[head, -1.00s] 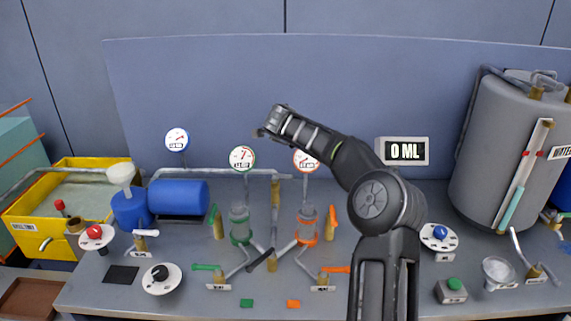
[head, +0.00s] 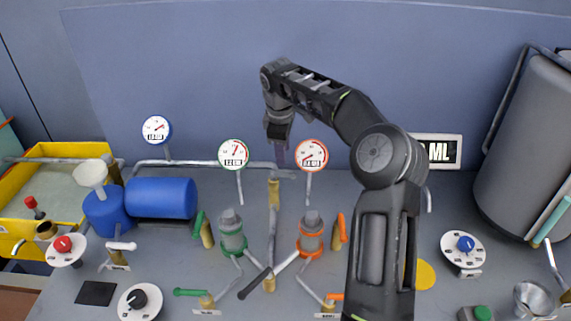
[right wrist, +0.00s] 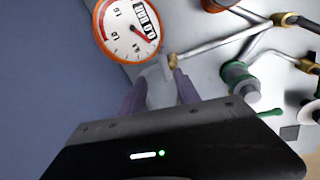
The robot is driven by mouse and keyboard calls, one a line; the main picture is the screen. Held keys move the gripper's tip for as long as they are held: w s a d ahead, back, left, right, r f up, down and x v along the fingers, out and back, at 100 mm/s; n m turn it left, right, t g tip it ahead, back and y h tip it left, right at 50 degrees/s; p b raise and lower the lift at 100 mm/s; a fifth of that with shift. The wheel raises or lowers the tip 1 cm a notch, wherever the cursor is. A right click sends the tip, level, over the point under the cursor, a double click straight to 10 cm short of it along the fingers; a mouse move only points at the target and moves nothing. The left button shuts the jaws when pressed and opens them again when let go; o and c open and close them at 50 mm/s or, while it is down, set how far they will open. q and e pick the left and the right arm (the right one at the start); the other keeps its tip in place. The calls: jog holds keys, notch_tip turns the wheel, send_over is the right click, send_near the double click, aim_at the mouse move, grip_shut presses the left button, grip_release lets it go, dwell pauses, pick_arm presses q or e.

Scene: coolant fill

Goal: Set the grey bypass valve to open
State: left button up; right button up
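A brass valve body (head: 274,190) stands on the central pipe at the back of the bench, with a short pale grey handle (head: 286,174) near its top. A second valve with a dark grey lever (head: 255,283) sits lower on the same pipe, its lever slanting. I cannot read which one is labelled bypass. My right gripper (head: 281,160) points down just above the upper valve. In the right wrist view its fingers (right wrist: 158,85) are apart, with a pale grey piece (right wrist: 160,88) between them; contact cannot be told. My left gripper is out of view.
An orange-rimmed gauge (head: 312,155) and a green-rimmed gauge (head: 233,154) stand close beside the gripper. Green (head: 231,232) and orange (head: 311,234) pumps stand in front. The back panel (head: 220,70) is close behind. My right forearm covers part of the bench.

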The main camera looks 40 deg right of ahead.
aim_at(285, 173)
jog(key=x, duration=0.2)
jog(key=p+x, duration=0.1)
jog(key=x, duration=0.2)
jog(key=s+p+x, duration=0.1)
jog(key=x, duration=0.1)
jog(key=shift+w+a+f, duration=0.1)
jog(key=shift+f, duration=0.35)
jog(key=shift+c, duration=0.5)
grip_shut()
